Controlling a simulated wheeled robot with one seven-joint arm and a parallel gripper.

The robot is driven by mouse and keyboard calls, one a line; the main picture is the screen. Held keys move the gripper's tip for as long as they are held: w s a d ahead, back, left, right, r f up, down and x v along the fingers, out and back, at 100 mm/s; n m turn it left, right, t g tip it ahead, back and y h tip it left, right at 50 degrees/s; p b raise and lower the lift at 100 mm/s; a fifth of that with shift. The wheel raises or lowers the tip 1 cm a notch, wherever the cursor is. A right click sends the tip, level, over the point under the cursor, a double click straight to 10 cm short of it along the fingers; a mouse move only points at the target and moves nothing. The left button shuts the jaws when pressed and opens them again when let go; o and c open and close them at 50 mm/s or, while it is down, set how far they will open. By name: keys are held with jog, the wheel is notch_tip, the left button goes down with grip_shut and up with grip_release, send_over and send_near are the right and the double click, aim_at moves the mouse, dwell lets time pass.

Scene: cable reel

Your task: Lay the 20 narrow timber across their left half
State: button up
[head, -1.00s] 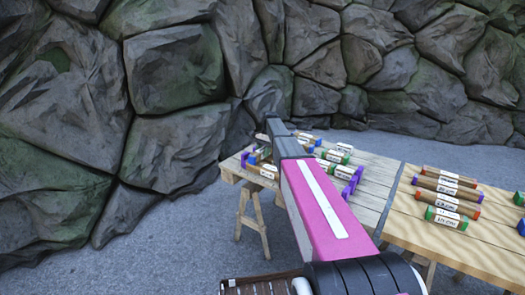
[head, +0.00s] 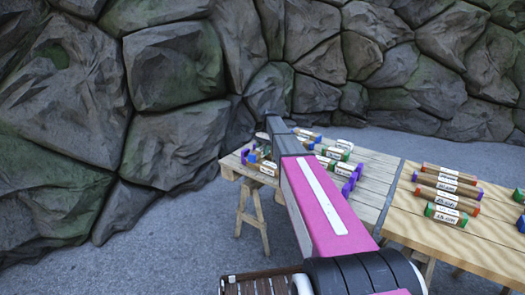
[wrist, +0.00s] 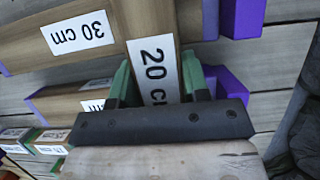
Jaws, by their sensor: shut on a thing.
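In the wrist view, my gripper (wrist: 158,84) is shut on a timber marked 20 (wrist: 152,45), with a green finger on each side. The 20 timber runs crosswise to a long timber marked 30 cm (wrist: 75,35) and to a second lengthwise timber (wrist: 70,98) nearer the gripper body. Purple ends (wrist: 240,18) show to its right. I cannot tell whether the 20 timber touches the timbers beneath it. Its far end is out of frame. In the head view my arm hides most of the gripper and the held timber.
A grey plank table (head: 373,183) on trestles carries these and several other labelled timbers (head: 338,153). A lighter table (head: 410,225) on the right holds several timbers with coloured ends (head: 446,183). A stone wall (head: 175,60) stands behind.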

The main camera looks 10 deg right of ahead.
jog(key=o, duration=1.1)
